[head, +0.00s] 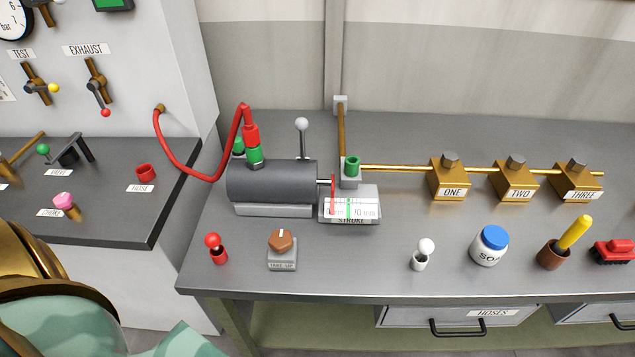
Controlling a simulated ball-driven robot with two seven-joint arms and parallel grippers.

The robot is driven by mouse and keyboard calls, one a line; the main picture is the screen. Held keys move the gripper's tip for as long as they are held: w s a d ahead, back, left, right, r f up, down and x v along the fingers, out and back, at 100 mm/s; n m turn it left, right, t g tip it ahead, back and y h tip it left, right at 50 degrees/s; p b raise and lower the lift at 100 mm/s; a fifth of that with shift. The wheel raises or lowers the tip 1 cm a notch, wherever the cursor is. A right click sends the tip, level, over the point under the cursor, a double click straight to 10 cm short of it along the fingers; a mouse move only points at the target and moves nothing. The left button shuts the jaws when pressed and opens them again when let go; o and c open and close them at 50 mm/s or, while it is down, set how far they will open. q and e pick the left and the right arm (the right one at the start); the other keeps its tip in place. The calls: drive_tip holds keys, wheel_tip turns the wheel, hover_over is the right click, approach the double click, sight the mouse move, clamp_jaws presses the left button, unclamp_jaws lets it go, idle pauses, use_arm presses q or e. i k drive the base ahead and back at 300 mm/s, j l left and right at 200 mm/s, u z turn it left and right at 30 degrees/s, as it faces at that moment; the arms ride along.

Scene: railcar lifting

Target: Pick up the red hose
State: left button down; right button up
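The red hose (186,171) runs from a brass port on the panel at the left, sags in a loop, and rises to a bend above the grey cylinder (270,182). Its red end connector (251,135) points down and sits on a green-collared fitting (255,155) on top of the cylinder. A short red holder (145,173) with a HOSE label stands on the left counter, with no hose in it. Gold and mint parts of my own arm or body show at the lower left. Neither of my grippers is in view.
A white-knobbed lever (302,124) stands behind the cylinder. A STROKE gauge (349,207) sits to its right. A red-knobbed peg (213,243) and TAKE-UP knob (282,244) stand in front. Brass blocks, including ONE (450,183), line the pipe.

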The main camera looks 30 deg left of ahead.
sight(250, 132)
drive_tip(key=u, duration=1.4)
